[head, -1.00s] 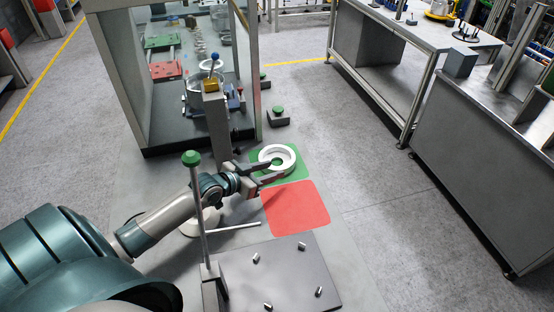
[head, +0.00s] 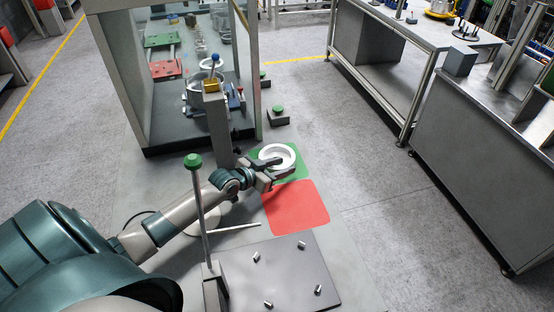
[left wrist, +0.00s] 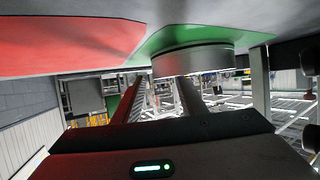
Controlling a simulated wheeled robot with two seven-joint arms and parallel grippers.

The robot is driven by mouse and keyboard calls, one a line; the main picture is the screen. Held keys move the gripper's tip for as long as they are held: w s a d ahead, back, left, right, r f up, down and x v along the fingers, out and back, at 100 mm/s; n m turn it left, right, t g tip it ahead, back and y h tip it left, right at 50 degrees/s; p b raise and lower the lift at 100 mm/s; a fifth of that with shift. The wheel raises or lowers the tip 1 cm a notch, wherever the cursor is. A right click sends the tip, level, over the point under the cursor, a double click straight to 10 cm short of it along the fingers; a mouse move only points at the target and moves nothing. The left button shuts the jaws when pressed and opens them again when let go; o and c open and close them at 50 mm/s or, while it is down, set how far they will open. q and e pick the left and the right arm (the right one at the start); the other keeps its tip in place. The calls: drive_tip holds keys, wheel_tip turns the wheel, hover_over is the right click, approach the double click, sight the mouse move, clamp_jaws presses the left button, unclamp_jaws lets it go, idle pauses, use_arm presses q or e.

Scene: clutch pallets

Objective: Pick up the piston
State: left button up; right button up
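The piston (head: 277,150) is a thick white-silver ring lying on the green mat (head: 299,168). In the left wrist view the piston (left wrist: 193,62) shows edge-on, beyond the fingertips and in front of the right-hand finger's tip. My left gripper (head: 280,172) is at the piston's near side in the head view, low over the boundary of the green and red mats. Its fingers stand apart in the left wrist view (left wrist: 160,85), with nothing held between them. Whether a finger touches the piston, I cannot tell. My right gripper is not in view.
A red mat (head: 296,207) lies in front of the green one. A dark plate (head: 285,280) with several small pegs is nearer. A post with a green knob (head: 193,161) stands beside my left arm. A glass-walled cabinet (head: 150,80) stands behind.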

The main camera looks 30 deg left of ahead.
use_arm(q)
drive_tip(key=shift+w+d+f, duration=0.15)
drive_tip(key=shift+w+f, duration=0.1)
drive_tip(key=shift+w, duration=0.35)
drive_tip(key=shift+c, duration=0.4)
clamp_jaws()
drive_tip(key=shift+r, duration=0.1)
